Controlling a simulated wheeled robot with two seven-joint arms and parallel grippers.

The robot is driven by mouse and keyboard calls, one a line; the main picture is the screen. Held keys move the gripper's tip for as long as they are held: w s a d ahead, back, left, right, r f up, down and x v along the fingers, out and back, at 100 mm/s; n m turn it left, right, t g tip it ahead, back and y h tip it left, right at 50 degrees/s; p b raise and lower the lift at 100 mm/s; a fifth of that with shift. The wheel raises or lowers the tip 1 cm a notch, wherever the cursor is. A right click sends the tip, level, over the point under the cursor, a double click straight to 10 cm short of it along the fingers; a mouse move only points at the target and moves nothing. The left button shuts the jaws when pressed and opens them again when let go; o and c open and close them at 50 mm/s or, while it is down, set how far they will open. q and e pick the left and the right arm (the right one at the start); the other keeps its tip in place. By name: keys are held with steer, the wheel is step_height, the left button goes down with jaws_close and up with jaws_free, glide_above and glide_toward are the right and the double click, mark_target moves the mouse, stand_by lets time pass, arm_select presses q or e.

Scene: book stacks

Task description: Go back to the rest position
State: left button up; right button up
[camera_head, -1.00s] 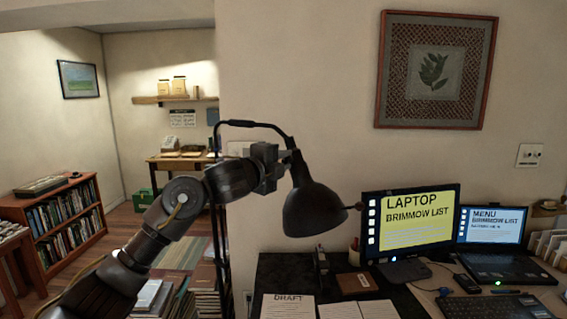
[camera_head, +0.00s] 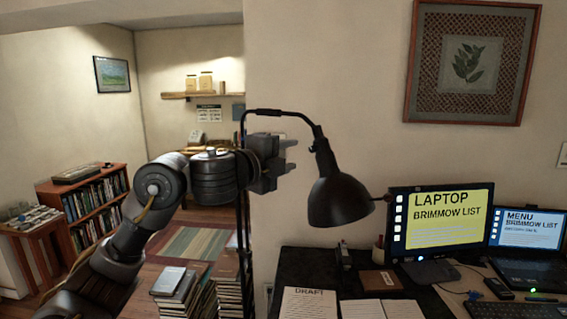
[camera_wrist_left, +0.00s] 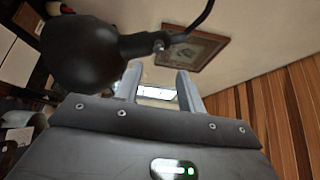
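My left gripper (camera_head: 290,155) is raised in front of the wall, just left of the black lamp (camera_head: 338,198). Its two fingers stand apart with nothing between them. In the left wrist view the open fingers of the left gripper (camera_wrist_left: 158,88) also show, with the dark lamp shade (camera_wrist_left: 82,52) close by at upper left. I cannot tell whether the gripper touches the lamp. My right gripper is not in view.
A black desk (camera_head: 262,258) holds papers, a monitor (camera_head: 440,222) and a laptop (camera_head: 527,228). Stacks of books (camera_head: 172,282) stand on the floor at lower middle. A bookshelf (camera_head: 92,205) is at left. A striped rug (camera_head: 190,243) lies on open floor.

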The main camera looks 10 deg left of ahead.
arm_select(q)
steer(key=shift+v, duration=0.75)
